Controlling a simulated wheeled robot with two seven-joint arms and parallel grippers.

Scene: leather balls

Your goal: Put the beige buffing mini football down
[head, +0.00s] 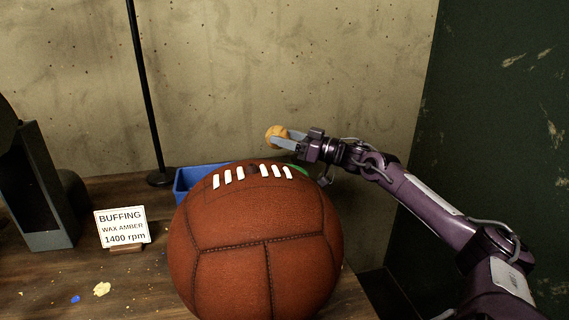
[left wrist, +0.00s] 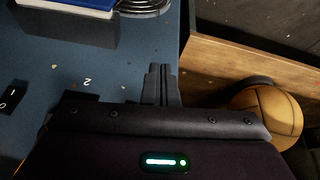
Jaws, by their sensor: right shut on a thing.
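My right gripper (head: 283,137) is shut on the beige mini football (head: 275,132), a small tan-yellow ball. It holds the ball in the air, beyond and above the large brown laced ball, against the wall behind. Part of the small ball is hidden by the fingers. My left gripper (left wrist: 163,85) shows only in the left wrist view, where its fingers are together with nothing seen between them.
A large brown ball (head: 262,235) fills the front of the wooden bench (head: 60,275). A blue bin (head: 190,180) stands partly hidden behind it. A buffing sign (head: 122,227), dark machine (head: 45,205) and black pole (head: 146,90) stand left. Another tan ball (left wrist: 258,115) shows in the left wrist view.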

